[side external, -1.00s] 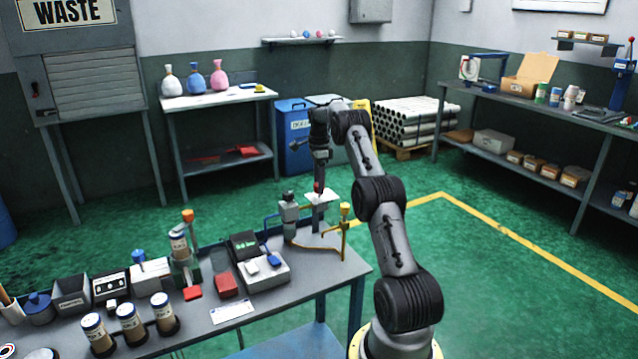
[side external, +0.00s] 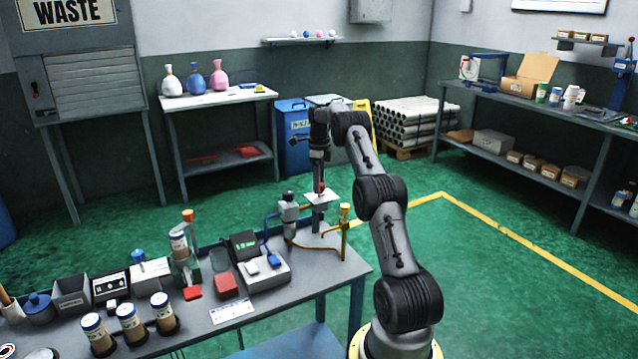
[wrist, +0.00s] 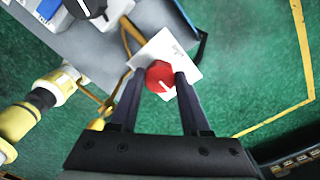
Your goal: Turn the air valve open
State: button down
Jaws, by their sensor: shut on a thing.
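The air valve is a red round knob (wrist: 160,76) with a white mark, in front of a white label plate (wrist: 178,60) in the wrist view. My gripper (wrist: 159,79) has one dark finger on each side of the knob and is shut on it. In the side view the gripper (side external: 320,184) points down over the small white plate (side external: 322,199) on a post at the bench's back right corner. The red knob shows only as a small spot there, mostly hidden by the fingers. A black box with a green display (side external: 244,246) stands on the bench.
Brass-coloured pipework (side external: 322,246) and a grey regulator-like fitting (side external: 289,213) stand close by the valve. A yellow-topped fitting (side external: 345,212) is just to the right. Jars (side external: 162,312) and boxes crowd the bench's left part.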

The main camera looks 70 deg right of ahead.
dwell(0.3)
jog(key=shift+c, duration=1.8)
grip_release()
notch_tip(320, 180, up, 14)
jog(key=shift+f, duration=0.1)
